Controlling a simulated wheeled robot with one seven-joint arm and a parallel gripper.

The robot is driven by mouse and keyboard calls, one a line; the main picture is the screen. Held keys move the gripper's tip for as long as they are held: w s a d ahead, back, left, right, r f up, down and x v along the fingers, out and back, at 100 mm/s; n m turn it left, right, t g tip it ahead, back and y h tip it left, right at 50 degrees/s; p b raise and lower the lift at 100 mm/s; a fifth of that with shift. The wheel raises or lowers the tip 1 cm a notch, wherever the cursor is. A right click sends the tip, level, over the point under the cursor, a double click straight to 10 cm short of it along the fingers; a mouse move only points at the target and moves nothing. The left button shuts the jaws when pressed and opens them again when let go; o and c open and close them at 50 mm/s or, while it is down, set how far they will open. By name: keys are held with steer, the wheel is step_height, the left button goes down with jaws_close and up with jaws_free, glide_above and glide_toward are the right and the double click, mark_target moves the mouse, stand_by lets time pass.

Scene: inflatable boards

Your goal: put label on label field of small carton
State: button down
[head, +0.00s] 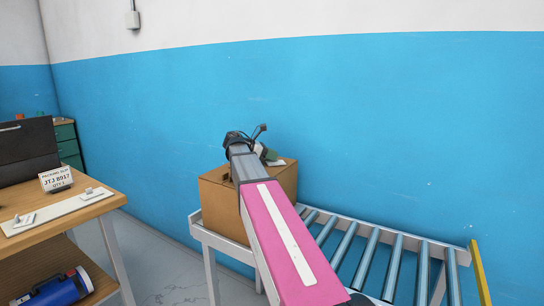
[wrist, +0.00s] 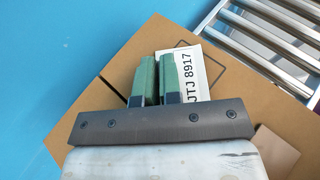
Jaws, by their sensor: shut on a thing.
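The small carton (head: 222,205) is a brown box on the left end of the roller conveyor; its top (wrist: 135,48) fills much of the wrist view. My gripper (head: 270,156) is over the carton's top. Its green fingers (wrist: 157,60) are close together and shut on the white label (wrist: 190,72), which reads "JTJ 8917". The dark outline of the label field (wrist: 240,62) shows beside and behind the label, which overlaps part of it. I cannot tell whether the label touches the cardboard. The fingers hide the label's left part.
The roller conveyor (head: 372,248) runs right from the carton, with bare rollers and a yellow post (head: 480,275). A workbench (head: 95,209) at left holds a packing slip sign (head: 56,179) reading JTJ 8917 and a white strip (head: 50,213). A blue cylindrical thing (head: 52,287) lies below.

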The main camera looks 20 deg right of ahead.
steer(key=shift+f, duration=0.15)
steer(key=c, duration=1.3)
jaws_free()
steer(key=shift+a+r, duration=0.15)
steer(key=shift+r, duration=0.1)
steer(key=v, duration=1.1)
steer(key=shift+w+a+r, duration=0.1)
steer(key=shift+a, duration=0.25)
